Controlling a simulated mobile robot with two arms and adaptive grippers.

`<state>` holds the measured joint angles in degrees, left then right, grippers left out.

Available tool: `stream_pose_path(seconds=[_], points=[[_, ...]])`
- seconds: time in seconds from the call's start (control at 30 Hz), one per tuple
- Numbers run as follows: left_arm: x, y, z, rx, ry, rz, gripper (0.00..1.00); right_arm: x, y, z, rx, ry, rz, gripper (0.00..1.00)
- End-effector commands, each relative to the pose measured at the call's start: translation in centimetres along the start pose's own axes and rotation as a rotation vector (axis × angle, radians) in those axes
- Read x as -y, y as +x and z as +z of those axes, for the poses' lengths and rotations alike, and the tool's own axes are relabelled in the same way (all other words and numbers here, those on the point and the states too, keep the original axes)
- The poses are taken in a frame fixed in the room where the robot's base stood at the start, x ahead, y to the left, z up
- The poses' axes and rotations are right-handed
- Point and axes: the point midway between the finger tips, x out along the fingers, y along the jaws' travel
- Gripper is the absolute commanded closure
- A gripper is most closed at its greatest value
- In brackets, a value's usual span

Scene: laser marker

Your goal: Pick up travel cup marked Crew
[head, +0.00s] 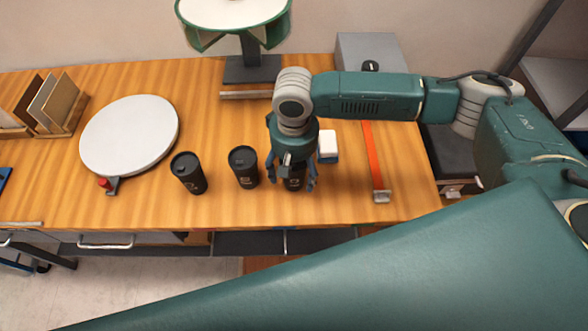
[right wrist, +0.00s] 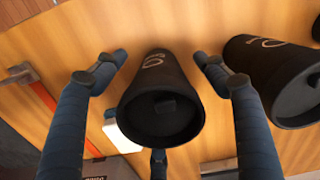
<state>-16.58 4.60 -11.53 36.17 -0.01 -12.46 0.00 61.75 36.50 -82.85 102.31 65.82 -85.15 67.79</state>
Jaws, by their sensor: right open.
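Three black lidded travel cups stand in a row near the table's front edge: a left cup (head: 188,172), a middle cup (head: 243,167) and a right cup (head: 294,183). Each seems to carry a small pale mark that I cannot read as a word. My right gripper (head: 291,185) points down over the right cup, its blue fingers open on either side. In the right wrist view this cup (right wrist: 163,105) lies between the spread fingers (right wrist: 160,70), with visible gaps beside it. A neighbouring cup (right wrist: 275,80) is just outside the fingers. My left gripper is not in view.
A round white disc (head: 130,135) lies at the left of the wooden table (head: 350,205). A white-and-blue block (head: 327,146) and an orange strip (head: 374,155) lie right of the gripper. A green-rimmed stand (head: 250,68) is at the back. The front edge is close to the cups.

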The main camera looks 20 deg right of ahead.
Motion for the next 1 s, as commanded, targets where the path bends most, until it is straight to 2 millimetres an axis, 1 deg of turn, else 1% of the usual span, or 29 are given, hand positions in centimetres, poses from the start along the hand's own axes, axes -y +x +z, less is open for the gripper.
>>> stream_pose_path(seconds=[0.13,0.2,0.3,0.43,0.63,0.77,0.87,0.97,1.0], points=[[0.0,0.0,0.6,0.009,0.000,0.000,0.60,0.0,0.0,0.0,0.000,0.000,0.000,0.28],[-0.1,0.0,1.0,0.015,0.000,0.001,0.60,0.0,0.0,0.0,0.000,0.000,0.000,0.42],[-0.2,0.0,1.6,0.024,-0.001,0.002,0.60,0.0,0.0,0.0,0.000,0.000,0.000,0.60],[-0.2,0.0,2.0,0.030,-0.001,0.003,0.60,0.0,-0.1,0.0,-0.001,0.000,-0.001,0.60],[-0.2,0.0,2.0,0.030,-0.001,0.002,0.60,0.0,-0.1,0.0,-0.001,0.000,-0.001,0.61],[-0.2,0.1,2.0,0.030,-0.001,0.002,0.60,0.1,-0.5,-0.1,-0.002,0.000,-0.002,0.61],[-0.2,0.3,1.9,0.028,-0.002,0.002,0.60,0.1,-1.4,-0.1,-0.003,0.001,-0.002,0.61],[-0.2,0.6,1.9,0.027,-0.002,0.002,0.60,0.1,-2.9,-0.1,-0.005,0.000,-0.002,0.61],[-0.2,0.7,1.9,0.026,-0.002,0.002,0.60,0.1,-3.7,-0.2,-0.006,0.000,-0.003,0.61]])
